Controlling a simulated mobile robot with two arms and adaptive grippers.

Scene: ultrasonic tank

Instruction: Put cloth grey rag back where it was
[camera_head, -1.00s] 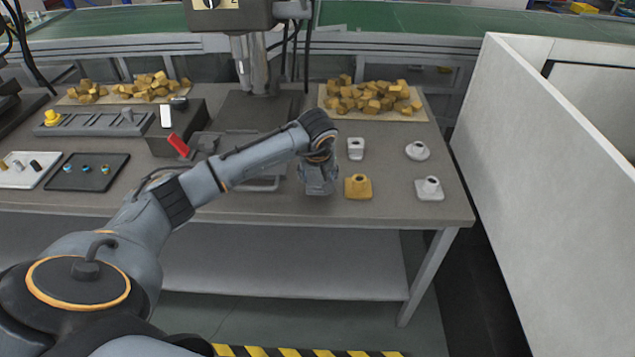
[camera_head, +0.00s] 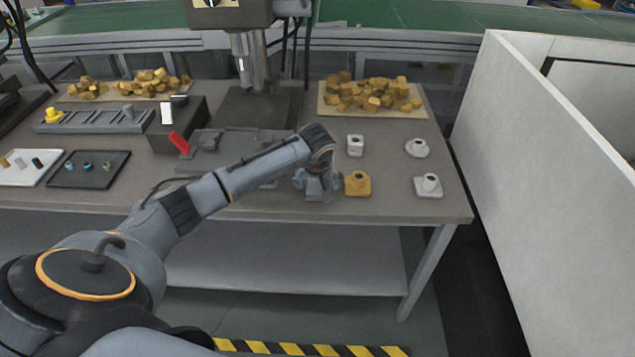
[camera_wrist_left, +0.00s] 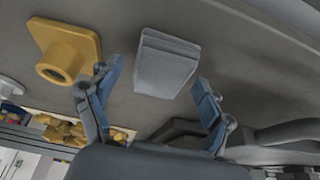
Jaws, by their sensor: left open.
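The grey rag (camera_wrist_left: 166,66) is a folded, flat-looking grey block lying on the grey table. In the left wrist view it sits between the spread fingers of my left gripper (camera_wrist_left: 157,78), with a gap showing on each side. In the head view my left gripper (camera_head: 318,188) is low over the table near its front edge, just left of the yellow part. Its fingers are apart. The rag is mostly hidden by the gripper there. My right gripper is not in view.
A yellow block with a round boss (camera_head: 357,184) stands close to the gripper; it also shows in the wrist view (camera_wrist_left: 62,52). White parts (camera_head: 428,186) stand to the right. A machine with a red handle (camera_head: 179,143) stands left. A white wall (camera_head: 545,170) bounds the right side.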

